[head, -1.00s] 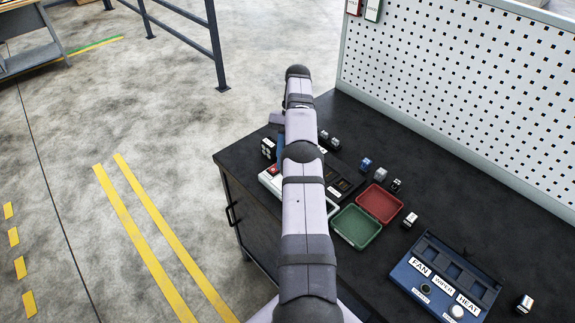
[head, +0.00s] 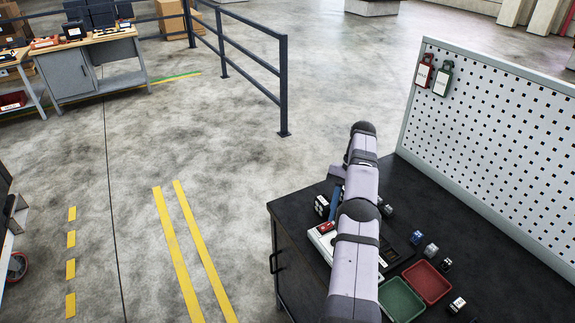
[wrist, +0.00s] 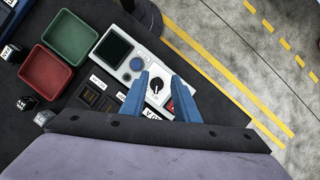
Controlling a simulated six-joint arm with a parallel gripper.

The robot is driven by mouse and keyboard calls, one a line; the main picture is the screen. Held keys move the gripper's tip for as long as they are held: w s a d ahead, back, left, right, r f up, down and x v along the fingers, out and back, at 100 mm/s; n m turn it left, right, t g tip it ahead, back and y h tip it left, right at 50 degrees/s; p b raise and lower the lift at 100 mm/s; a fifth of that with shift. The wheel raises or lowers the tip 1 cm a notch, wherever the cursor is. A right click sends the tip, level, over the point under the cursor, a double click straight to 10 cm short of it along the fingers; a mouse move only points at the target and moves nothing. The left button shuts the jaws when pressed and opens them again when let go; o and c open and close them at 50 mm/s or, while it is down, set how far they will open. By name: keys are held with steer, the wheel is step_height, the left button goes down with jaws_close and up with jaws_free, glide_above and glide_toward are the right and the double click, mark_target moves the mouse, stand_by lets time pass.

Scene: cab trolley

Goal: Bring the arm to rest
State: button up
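My gripper (wrist: 160,83) shows in the wrist view as two blue fingers standing apart. No object is held between them. Beyond the fingertips is a white panel device (wrist: 139,63) with a dark screen, a black round knob (wrist: 156,88) and a red part. I cannot tell how far the fingertips are from it. In the head view my arm hides most of the gripper; one blue finger (head: 337,201) shows beside the arm, above the device (head: 319,242) near the bench's far left corner.
The black bench (head: 290,210) also holds a green tray (head: 400,300), a red tray (head: 427,282) and several small blocks (head: 431,250). A white pegboard (head: 490,130) stands along its right side. A railing (head: 283,90) stands on the open floor beyond.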

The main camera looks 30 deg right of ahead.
steer(key=w+a+r+n+h+b, duration=0.1)
steer(key=a+r+n, duration=0.15)
steer(key=a, duration=0.65)
steer(key=w+a+r+n+h+b, duration=0.1)
steer(key=a+r+n, duration=0.15)
steer(key=a, duration=0.55)
steer(key=s+a+f+n+t+h, duration=0.1)
steer(key=s+a+n, duration=0.3)
steer(key=s+a, duration=0.55)
steer(key=s+a+f+n+t+b, duration=0.1)
steer(key=s+a+f+n, duration=0.15)
steer(key=s, duration=0.25)
steer(key=s+a+f+n, duration=0.1)
steer(key=s+a+f, duration=0.15)
steer(key=s, duration=0.25)
step_height(320, 180, down, 18)
steer(key=b, duration=1.9)
steer(key=shift+a+m+h, duration=0.35)
steer(key=shift+a+h, duration=0.05)
steer(key=shift+s, duration=0.1)
